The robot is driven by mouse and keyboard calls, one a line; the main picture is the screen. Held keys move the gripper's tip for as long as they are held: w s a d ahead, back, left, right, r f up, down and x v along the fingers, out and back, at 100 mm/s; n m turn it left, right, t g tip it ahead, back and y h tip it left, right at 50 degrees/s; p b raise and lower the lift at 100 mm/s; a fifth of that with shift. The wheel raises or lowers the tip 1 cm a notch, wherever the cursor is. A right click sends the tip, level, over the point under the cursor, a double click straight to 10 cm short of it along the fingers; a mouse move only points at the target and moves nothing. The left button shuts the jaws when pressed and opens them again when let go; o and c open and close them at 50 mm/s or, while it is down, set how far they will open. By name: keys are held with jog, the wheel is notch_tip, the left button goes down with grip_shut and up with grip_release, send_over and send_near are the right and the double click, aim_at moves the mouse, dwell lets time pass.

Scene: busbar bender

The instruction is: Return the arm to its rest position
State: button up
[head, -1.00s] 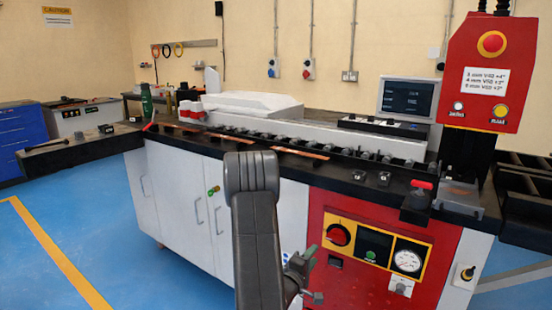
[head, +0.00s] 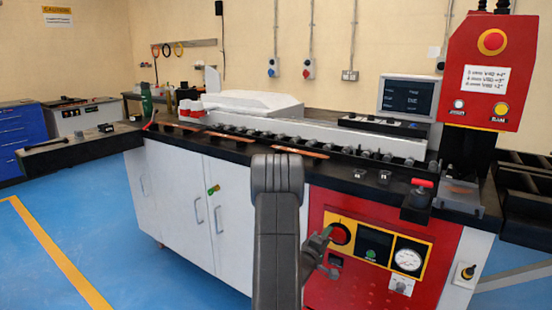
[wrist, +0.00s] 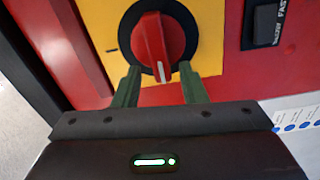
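My gripper (wrist: 160,72) is open, its two green fingers apart with a gap between them. In the wrist view the red rotary knob (wrist: 154,40) lies just past the fingertips, centred between them, with its white mark pointing down. I cannot tell whether a finger touches it. In the head view my gripper (head: 326,240) is at the lower left of the same red knob (head: 340,233) on the machine's front panel. My dark arm stands upright in front of the cabinet doors, bent at the top.
The bender's worktop (head: 240,152) carries several copper bars and a row of rollers. A small display (head: 375,245) and a gauge (head: 408,260) sit right of the knob. A red control box (head: 490,70) rises at right. Blue floor (head: 110,240) is open at left.

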jog(key=m, duration=0.2)
jog(key=m+b, duration=0.1)
jog(key=m, duration=0.1)
jog(key=shift+s+d+r, duration=0.1)
jog(key=shift+r, duration=0.4)
